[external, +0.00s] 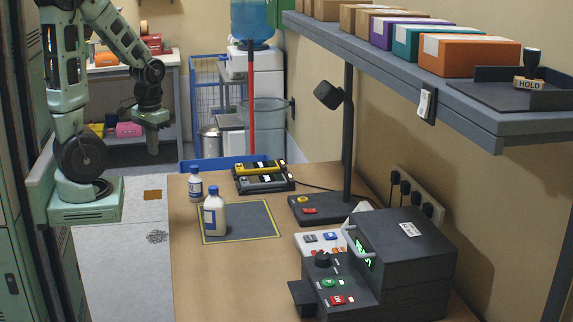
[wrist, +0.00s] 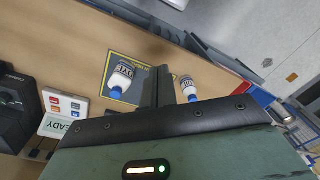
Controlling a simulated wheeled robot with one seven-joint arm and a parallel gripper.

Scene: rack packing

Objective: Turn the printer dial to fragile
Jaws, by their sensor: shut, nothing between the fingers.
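The printer (external: 400,250) is a dark box at the front right of the wooden table in the external view, with a lit green display. Its black round dial (external: 322,259) sits on the front panel, above a green button (external: 328,283) and a red button (external: 337,300). The dial's marks are too small to read. My gripper (external: 153,148) hangs fingers down at the left, beyond the table's left edge and far from the printer. It is shut and empty; its fingers (wrist: 158,88) also show in the wrist view.
Two white bottles with blue caps stand on the table, one (external: 214,215) on a dark mat (external: 255,220), one (external: 195,186) near its edge. A lamp post (external: 348,150) stands behind. A shelf (external: 450,100) with boxes overhangs the right side.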

